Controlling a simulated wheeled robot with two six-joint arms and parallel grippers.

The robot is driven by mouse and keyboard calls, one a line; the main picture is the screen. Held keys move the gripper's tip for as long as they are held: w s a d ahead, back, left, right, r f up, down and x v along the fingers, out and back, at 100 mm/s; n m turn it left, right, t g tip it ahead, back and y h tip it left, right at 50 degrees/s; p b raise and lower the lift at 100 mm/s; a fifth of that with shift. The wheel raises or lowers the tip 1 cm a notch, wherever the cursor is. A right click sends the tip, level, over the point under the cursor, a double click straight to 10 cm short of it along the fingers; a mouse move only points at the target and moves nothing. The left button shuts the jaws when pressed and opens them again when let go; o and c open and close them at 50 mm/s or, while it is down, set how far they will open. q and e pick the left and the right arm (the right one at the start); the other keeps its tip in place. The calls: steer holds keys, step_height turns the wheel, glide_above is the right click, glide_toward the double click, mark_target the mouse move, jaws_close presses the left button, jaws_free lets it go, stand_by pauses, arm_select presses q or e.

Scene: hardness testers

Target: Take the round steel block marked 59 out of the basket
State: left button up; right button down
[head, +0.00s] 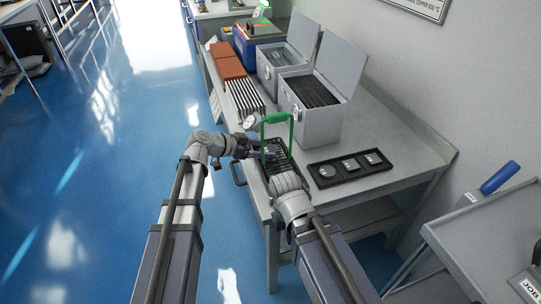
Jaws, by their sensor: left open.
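A dark wire basket (284,168) with an upright green handle (277,117) stands near the left edge of the grey table. My left gripper (267,153) is open at the basket, reaching in from the left below the handle. I cannot tell whether it touches anything. My right arm comes in from below, its wrist (290,195) just in front of the basket; its fingers are not clear. The round block marked 59 cannot be made out inside the basket, which is partly covered by my arms.
A black tray (322,181) with three pale pieces in square recesses lies right of the basket. Two open grey metal boxes (315,125) stand behind, by striped slabs (245,98) and red-brown blocks (228,66). A grey cart (480,240) stands at right. Table right of the tray is clear.

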arm_select(q)
steer(key=shift+w+d+f, duration=0.25)
steer(key=shift+d, duration=0.05)
steer(key=shift+r, duration=0.1)
jaws_close()
